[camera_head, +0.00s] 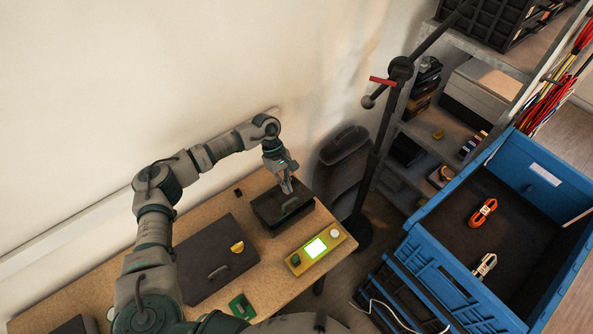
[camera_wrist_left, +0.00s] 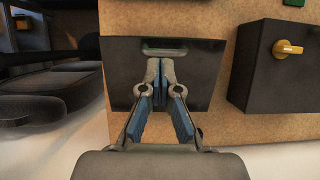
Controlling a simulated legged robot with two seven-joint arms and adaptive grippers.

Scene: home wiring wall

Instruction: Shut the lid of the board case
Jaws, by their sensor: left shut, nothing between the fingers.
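A small dark case (camera_head: 268,213), which I take to be the board case, sits near the right end of the wooden table. A green strip shows at its front; in the left wrist view the dark case (camera_wrist_left: 125,70) has that strip along its far edge. My left gripper (camera_head: 288,191) is over the case with its fingers together and nothing between them. In the left wrist view its fingertips (camera_wrist_left: 160,62) overlap the dark top, close to the green strip. I cannot tell whether they touch it, or how far the lid is down. My right gripper is not in view.
A larger dark box (camera_head: 205,277) with a yellow knob (camera_head: 237,247) lies left of the case. A yellow-green device (camera_head: 303,263) with a lit screen is in front. A green item (camera_head: 242,307) lies at the table's front. A blue crate (camera_head: 440,275) stands right.

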